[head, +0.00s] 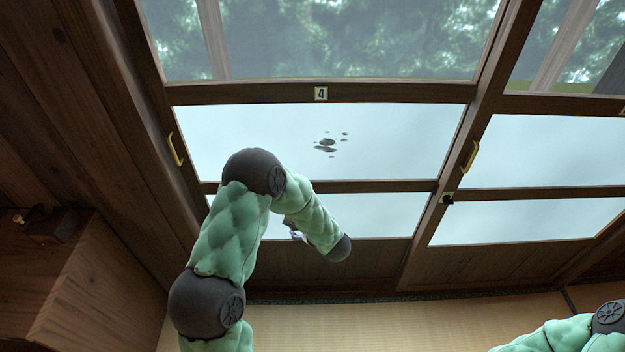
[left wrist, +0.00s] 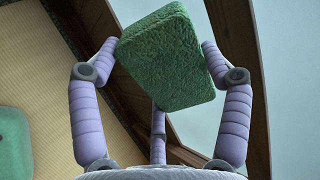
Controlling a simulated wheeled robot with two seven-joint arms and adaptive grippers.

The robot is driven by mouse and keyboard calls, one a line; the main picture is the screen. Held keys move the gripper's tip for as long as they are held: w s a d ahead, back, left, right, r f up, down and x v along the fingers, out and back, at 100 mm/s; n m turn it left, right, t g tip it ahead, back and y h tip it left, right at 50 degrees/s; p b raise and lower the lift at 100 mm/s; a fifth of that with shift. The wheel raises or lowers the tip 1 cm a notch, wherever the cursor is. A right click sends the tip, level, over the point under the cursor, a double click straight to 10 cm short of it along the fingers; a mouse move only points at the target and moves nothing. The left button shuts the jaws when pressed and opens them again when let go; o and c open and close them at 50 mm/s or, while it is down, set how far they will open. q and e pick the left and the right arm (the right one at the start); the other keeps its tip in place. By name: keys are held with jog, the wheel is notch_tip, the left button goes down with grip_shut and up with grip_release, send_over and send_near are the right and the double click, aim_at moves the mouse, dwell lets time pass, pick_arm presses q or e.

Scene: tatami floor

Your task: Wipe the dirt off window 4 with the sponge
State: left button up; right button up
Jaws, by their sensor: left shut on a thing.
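Window 4 carries a small "4" plate (head: 321,94) on its wooden crossbar. Dark dirt spots (head: 326,145) mark the pale pane (head: 230,140) below that plate. My left arm reaches up in front of the lower panes in the head view, and its forearm hides most of the gripper there. In the left wrist view my left gripper (left wrist: 160,62) is shut on the green sponge (left wrist: 172,60), with fingers on both sides of it. The pale glass and a wooden frame show behind the sponge. I cannot tell whether the sponge touches the glass. My right gripper is out of view.
Yellow handles sit on the frame left (head: 175,149) and right (head: 470,157) of window 4. A wooden box-like structure (head: 90,285) stands at the lower left. Tatami floor (head: 400,325) lies below the windows. My right arm shows at the lower right.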

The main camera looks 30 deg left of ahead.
aim_at(313, 152)
pick_arm(q)
jog(key=w+r+m+t, duration=0.1)
jog(key=r, duration=0.1)
jog(key=w+a+r+m+t+y+b, duration=0.1)
jog(key=w+r+t, duration=0.1)
jog(key=w+a+r+t, duration=0.1)
jog(key=r+t, duration=0.1)
jog(key=r, duration=0.1)
jog(key=shift+w+a+m, duration=0.15)
jog(key=shift+a+m, duration=0.1)
jog(key=shift+m, duration=0.15)
notch_tip(313, 152, up, 8)
jog(key=w+d+m+t+b, duration=0.1)
jog(key=w+m+t+b, duration=0.1)
jog(key=w+t, duration=0.15)
jog(key=shift+t+h, duration=0.3)
jog(key=shift+t, duration=0.25)
jog(key=shift+b+x, duration=0.4)
jog(key=shift+x, duration=2.05)
jog(key=shift+x, duration=0.95)
jog(key=shift+r, duration=0.15)
